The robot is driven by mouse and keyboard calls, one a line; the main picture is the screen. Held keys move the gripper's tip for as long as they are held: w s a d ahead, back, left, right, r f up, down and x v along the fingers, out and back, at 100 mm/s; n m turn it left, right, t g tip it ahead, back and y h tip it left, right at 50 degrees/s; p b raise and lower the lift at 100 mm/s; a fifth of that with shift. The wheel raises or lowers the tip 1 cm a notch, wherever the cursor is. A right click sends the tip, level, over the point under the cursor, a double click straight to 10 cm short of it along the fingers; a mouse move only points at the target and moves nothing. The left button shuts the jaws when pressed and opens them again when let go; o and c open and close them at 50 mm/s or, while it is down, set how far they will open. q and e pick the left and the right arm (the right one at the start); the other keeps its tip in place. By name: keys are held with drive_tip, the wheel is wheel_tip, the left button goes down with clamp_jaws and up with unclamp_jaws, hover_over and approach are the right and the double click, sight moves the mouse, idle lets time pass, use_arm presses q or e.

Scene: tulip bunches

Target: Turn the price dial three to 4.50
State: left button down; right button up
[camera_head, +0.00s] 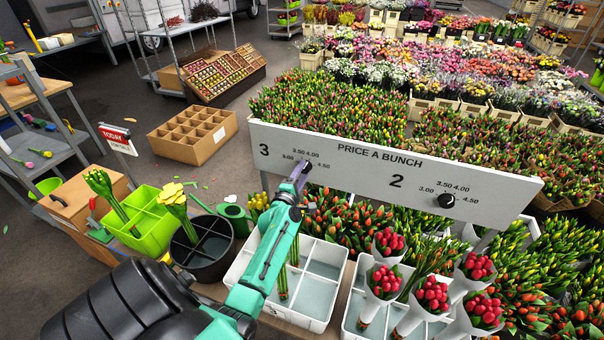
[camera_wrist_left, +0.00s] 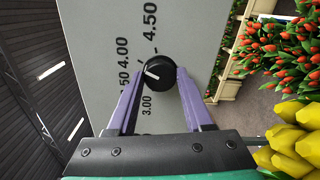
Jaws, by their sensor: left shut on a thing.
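The price board (camera_head: 330,150) is a long white sign reading "PRICE A BUNCH". Dial three (camera_head: 304,166) is at its left end, mostly behind my left gripper (camera_head: 300,176). In the left wrist view, dial three (camera_wrist_left: 158,72) is a round black knob with a white pointer mark. The mark faces the 3.50 and 4.00 side, away from 4.50; I cannot tell the exact value. The purple fingers of my left gripper (camera_wrist_left: 160,82) are on both sides of the knob and shut on it. My right gripper is not in view.
Dial two (camera_head: 446,201) is further right on the board. Dense tulips (camera_head: 330,105) stand behind it. Below are a white divided crate (camera_head: 337,295), a black bucket (camera_head: 230,226), a green crate (camera_head: 148,193) and wrapped bunches (camera_head: 433,295).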

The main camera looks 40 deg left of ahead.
use_arm(q)
drive_tip(key=shift+w+a+r+m+p, duration=0.1)
drive_tip(key=shift+r+m+p, duration=0.15)
drive_tip(key=shift+m, duration=2.3)
drive_tip(key=shift+a+r+m+p, duration=0.1)
drive_tip(key=shift+r+m, duration=0.1)
drive_tip(key=shift+m, duration=2.35)
drive_tip(key=shift+c, duration=2.1)
unclamp_jaws()
drive_tip(key=shift+o, duration=0.7)
drive_tip(key=shift+f, duration=0.3)
drive_tip(key=shift+f, duration=0.1)
